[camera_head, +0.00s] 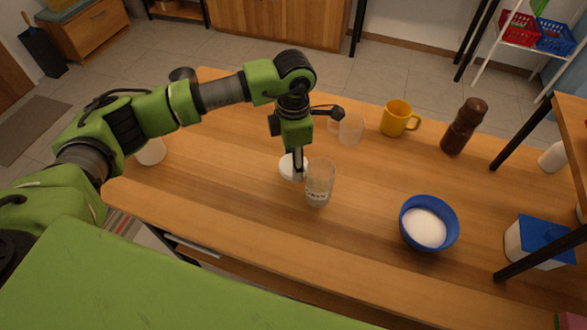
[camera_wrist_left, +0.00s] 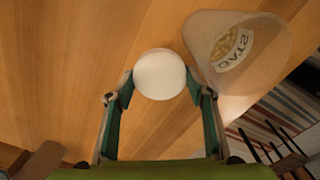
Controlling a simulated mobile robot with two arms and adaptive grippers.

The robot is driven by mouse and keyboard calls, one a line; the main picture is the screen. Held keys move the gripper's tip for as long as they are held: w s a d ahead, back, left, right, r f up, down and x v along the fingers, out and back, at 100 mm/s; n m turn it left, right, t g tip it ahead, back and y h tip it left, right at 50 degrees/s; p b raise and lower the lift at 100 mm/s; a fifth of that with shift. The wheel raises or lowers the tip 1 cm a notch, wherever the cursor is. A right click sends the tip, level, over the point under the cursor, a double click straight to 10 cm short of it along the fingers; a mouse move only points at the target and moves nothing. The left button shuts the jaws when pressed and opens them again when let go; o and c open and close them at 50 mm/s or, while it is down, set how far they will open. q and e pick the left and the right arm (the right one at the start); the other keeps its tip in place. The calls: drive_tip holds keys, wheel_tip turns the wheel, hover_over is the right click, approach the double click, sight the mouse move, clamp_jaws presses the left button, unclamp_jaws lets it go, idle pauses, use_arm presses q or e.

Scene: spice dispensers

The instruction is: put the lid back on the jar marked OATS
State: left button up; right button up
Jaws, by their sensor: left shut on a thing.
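The OATS jar (camera_head: 319,186) is a clear glass jar standing upright on the wooden table, with its top open. In the left wrist view the jar (camera_wrist_left: 238,52) is at the upper right, its OATS label upside down. A round white lid (camera_head: 287,168) is just left of the jar; it is also central in the left wrist view (camera_wrist_left: 160,74). My left gripper (camera_wrist_left: 160,92) is shut on the lid, one finger at each side. In the head view this gripper (camera_head: 297,168) points down beside the jar. I cannot tell whether the lid touches the table. My right gripper is not in view.
A clear glass (camera_head: 351,129) stands behind the jar. A yellow mug (camera_head: 395,118), a brown mill (camera_head: 462,128) and a blue bowl (camera_head: 406,228) of white powder are to the right. A shelf (camera_head: 572,125) edges the far right.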

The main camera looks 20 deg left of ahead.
use_arm(q)
wheel_tip(320, 180, up, 14)
drive_tip(key=b, duration=0.2)
drive_tip(key=shift+f, duration=0.2)
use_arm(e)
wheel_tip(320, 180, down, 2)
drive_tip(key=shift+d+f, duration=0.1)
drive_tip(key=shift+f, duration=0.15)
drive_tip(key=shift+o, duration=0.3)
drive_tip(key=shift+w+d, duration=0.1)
